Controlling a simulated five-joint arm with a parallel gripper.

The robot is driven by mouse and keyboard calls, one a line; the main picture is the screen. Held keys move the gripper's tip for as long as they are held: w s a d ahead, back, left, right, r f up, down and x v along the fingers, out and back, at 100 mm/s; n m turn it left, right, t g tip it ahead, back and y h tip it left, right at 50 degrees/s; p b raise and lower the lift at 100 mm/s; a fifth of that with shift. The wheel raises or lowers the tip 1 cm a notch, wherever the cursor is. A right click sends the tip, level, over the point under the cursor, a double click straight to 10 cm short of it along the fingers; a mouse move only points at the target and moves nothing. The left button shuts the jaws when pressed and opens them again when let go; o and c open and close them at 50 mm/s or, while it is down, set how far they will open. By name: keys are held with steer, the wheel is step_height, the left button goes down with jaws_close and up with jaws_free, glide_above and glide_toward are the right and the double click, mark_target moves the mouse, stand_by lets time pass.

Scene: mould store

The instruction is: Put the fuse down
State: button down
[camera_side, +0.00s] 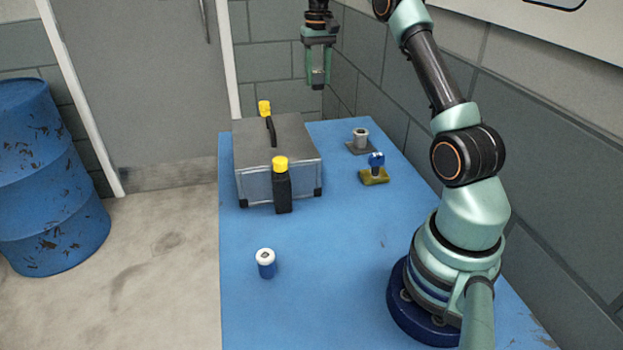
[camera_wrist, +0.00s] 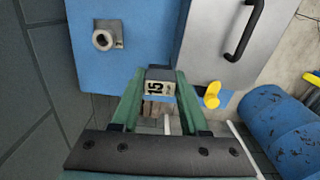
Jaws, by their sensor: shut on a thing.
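The fuse (camera_wrist: 159,84) is a small block with a pale label reading "15", seen in the wrist view between the fingers of my gripper (camera_wrist: 156,92). My gripper is shut on it. In the side view my gripper (camera_side: 318,80) hangs in the air with its fingers pointing down, above and beyond the far end of the blue table (camera_side: 320,305). The fuse is hard to make out there. Nothing shows under it in contact.
A grey case (camera_side: 252,140) with a black handle stands on the table, a yellow-capped black bottle (camera_side: 282,190) before it. A grey cup (camera_side: 360,137), blue-knobbed piece (camera_side: 375,170) and blue-white cylinder (camera_side: 266,264) stand apart. Walls border the right. A blue barrel (camera_side: 45,180) stands left.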

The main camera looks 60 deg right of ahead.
steer(key=shift+m, duration=0.4)
steer(key=d+f, duration=0.1)
steer(key=f, duration=0.5)
steer(key=d+f, duration=0.1)
steer(key=f, duration=0.6)
steer(key=s+d+f, duration=0.1)
steer(key=f, duration=0.6)
steer(key=shift+f, duration=0.15)
steer(key=shift+f, duration=0.15)
steer(key=shift+c, duration=2.1)
jaws_free()
